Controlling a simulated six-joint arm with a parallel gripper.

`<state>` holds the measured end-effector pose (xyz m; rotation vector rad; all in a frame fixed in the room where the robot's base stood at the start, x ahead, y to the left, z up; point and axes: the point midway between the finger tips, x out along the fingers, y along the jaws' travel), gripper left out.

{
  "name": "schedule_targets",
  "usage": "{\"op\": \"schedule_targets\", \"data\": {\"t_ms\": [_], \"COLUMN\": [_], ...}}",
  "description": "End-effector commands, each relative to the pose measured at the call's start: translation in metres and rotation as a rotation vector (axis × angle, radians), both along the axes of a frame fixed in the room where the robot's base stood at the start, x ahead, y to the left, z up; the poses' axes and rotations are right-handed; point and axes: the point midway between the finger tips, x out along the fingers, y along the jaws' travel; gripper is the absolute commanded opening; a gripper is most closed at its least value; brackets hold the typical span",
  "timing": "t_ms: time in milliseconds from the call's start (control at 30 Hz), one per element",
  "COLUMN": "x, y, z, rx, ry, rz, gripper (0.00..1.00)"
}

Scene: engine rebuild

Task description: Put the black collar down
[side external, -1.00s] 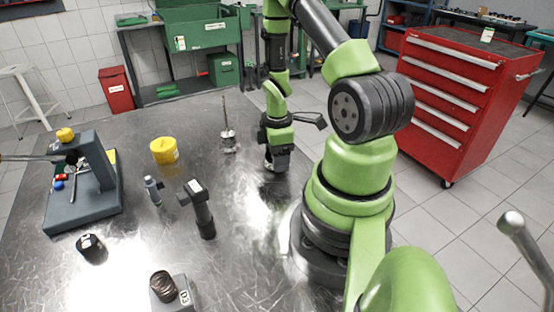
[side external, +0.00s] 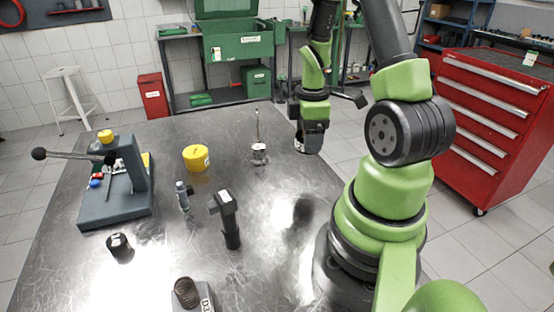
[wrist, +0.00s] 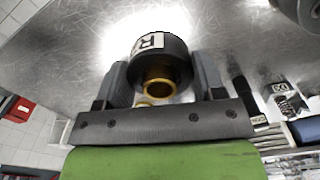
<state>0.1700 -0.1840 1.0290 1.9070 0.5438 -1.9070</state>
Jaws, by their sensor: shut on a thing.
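The black collar (wrist: 160,58) shows in the wrist view as a short black ring with a white label and a brass-coloured bore. It sits between the two jaws of my gripper (wrist: 158,75), which are shut on it. In the side view my gripper (side external: 308,146) hangs above the far right part of the metal table, with its shadow on the table below. The held collar is mostly hidden there. Another short black cylinder (side external: 119,247) stands on the table at the front left.
A grey press (side external: 125,195) with a lever stands at the left. A yellow cylinder (side external: 196,157), a piston with rod (side external: 259,154), a small grey bottle-like part (side external: 184,194) and a black tool (side external: 229,218) stand mid-table. The table (side external: 275,240) right of the black tool is clear.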

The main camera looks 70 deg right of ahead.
Motion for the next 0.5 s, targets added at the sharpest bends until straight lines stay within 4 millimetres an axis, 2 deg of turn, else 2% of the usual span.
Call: {"op": "schedule_targets", "data": {"t_ms": [133, 267, 367, 500], "x": [0.004, 0.021, 0.043, 0.074], "y": [0.002, 0.015, 0.037, 0.079], "z": [0.005, 0.012, 0.022, 0.039], "rx": [-0.002, -0.003, -0.003, -0.003], "ry": [-0.001, -0.003, -0.004, -0.005], "rz": [-0.007, -0.05, -0.119, -0.247], "gripper": [0.23, 0.23, 0.23, 0.23]}}
